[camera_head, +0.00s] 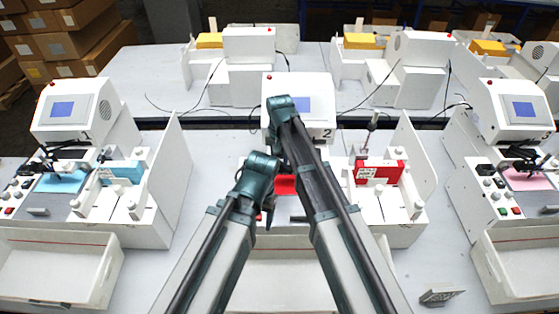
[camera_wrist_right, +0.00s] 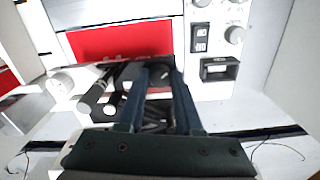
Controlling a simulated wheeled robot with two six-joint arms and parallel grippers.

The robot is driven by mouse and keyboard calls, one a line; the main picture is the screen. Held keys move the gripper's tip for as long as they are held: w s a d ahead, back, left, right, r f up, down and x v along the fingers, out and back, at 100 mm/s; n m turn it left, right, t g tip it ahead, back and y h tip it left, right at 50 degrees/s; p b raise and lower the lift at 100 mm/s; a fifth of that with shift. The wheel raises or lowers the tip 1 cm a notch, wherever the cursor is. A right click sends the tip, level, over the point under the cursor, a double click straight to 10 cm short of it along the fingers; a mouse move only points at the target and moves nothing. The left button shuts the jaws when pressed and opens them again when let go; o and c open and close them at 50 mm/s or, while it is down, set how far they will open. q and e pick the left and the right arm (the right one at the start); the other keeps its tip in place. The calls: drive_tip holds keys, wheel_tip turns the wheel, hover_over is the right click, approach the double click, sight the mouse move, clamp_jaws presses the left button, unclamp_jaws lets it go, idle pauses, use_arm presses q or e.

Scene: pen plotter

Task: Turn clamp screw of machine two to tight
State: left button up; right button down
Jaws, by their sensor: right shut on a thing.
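Machine two (camera_head: 318,128), a white plotter marked "2" with a small screen, stands at the centre of the head view. My two arms cover much of its front. My right gripper (camera_wrist_right: 160,88) points at the machine in the right wrist view. Its fingers are shut on a dark round knob (camera_wrist_right: 158,71), which appears to be the clamp screw. Its turn angle cannot be read. The red sheet (camera_wrist_right: 120,40) lies just beyond; a bit of it shows in the head view (camera_head: 285,184). My left gripper (camera_head: 267,214) hangs low before the machine, its fingers unclear.
A dark cylinder with a pale end (camera_wrist_right: 92,101) is close left of my right fingers. Switches (camera_wrist_right: 200,38) are to the right. Machine one (camera_head: 75,110) and another plotter (camera_head: 510,110) flank machine two. A small grey block (camera_head: 440,295) lies at front right.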

sight(280, 163)
drive_tip(key=c, duration=0.6)
unclamp_jaws()
drive_tip(key=shift+r, duration=0.15)
wheel_tip(280, 163, up, 14)
drive_tip(key=p, duration=1.3)
drive_tip(key=shift+f+p, duration=0.2)
drive_tip(key=shift+p, duration=0.2)
